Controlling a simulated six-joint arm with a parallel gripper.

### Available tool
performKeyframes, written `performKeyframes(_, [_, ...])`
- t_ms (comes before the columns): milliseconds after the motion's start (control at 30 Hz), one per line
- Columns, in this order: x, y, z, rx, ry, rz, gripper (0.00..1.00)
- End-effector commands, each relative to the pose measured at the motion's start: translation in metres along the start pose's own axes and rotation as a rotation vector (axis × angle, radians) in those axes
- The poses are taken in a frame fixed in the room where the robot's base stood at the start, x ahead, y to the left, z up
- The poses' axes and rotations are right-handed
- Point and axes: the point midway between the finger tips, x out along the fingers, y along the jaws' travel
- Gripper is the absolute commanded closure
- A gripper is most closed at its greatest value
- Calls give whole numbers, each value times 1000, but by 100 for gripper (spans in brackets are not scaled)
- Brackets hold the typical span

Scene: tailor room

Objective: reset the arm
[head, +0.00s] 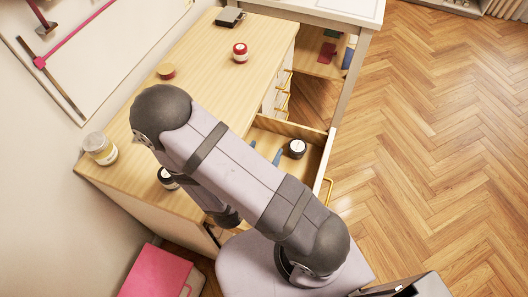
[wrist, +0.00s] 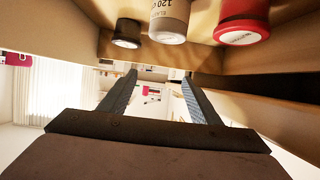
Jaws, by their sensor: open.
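My gripper (head: 265,151) is at the open drawer (head: 322,160) of the wooden desk, its blue fingertips partly hidden behind my arm. The fingers of my gripper (wrist: 159,80) stand wide apart in the wrist view with nothing between them. My arm reaches across the desk's front edge and hides part of the desktop and drawer.
The desktop (head: 205,75) holds a red jar (head: 240,53), a small red-lidded pot (head: 166,71), a clear jar (head: 100,149), a dark-lidded jar (head: 168,178) and a dark box (head: 229,17). A pink box (head: 152,272) stands below. Open floor (head: 430,130) lies right.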

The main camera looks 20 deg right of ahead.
Motion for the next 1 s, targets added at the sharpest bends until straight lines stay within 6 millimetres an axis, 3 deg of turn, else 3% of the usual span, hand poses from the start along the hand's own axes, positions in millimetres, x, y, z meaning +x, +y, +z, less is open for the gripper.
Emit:
performKeyframes(467, [8,6,-1,72,-60,38,43])
performKeyframes(800, [24,4,10,310,-449,94,43])
performKeyframes(1000, [14,-3,5,351,-687,43,43])
